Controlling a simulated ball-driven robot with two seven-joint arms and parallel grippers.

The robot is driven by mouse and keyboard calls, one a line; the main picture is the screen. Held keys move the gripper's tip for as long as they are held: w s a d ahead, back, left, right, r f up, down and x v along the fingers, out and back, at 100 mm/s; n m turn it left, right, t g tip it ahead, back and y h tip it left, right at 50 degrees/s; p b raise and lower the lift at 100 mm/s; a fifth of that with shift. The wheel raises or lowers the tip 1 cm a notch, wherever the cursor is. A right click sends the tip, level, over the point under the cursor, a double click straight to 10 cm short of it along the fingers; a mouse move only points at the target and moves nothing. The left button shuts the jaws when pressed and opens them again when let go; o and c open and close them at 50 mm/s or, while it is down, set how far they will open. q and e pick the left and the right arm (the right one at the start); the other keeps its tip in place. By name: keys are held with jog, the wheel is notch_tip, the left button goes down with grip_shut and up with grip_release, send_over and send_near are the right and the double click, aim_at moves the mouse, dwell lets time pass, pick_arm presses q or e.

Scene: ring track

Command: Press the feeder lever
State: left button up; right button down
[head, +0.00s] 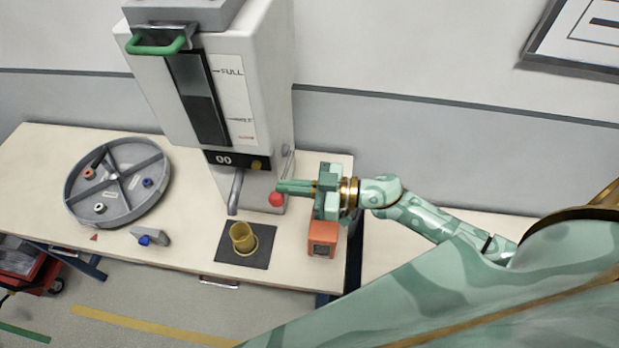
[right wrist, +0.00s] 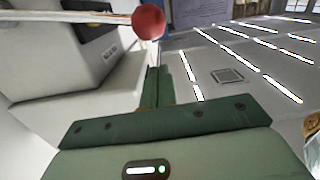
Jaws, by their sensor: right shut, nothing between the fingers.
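The feeder (head: 240,90) is a tall white machine with a level window, standing at the back of the table. Its lever ends in a red ball knob (head: 276,199) low on the front right side. In the right wrist view the red knob (right wrist: 149,22) sits on a thin rod, just beyond my fingertips. My right gripper (head: 279,187) is shut and empty, its fingertips pointing left, right at the knob. I cannot tell whether they touch it. A yellow cup (head: 242,238) stands on a dark mat (head: 230,257) near the feeder's spout (head: 235,190). My left gripper is not in view.
A round grey divided tray (head: 160,185) with small ring-like parts lies on the table (head: 40,150) at left. A grey and blue piece (head: 152,238) lies near the front edge. An orange box (head: 322,239) stands just below my right gripper. A red cart (head: 25,268) is at lower left.

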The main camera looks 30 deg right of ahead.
notch_tip(320, 180, down, 2)
jog(key=shift+w+a+f, duration=0.1)
jog(key=shift+w+f, duration=0.05)
jog(key=shift+f, duration=0.05)
dwell(0.3)
notch_tip(320, 180, down, 11)
jog(key=s+a+n+b, duration=0.1)
jog(key=n+b, duration=0.3)
jog(key=b, duration=0.4)
jog(key=shift+s+b, duration=0.3)
jog(key=shift+s, duration=0.15)
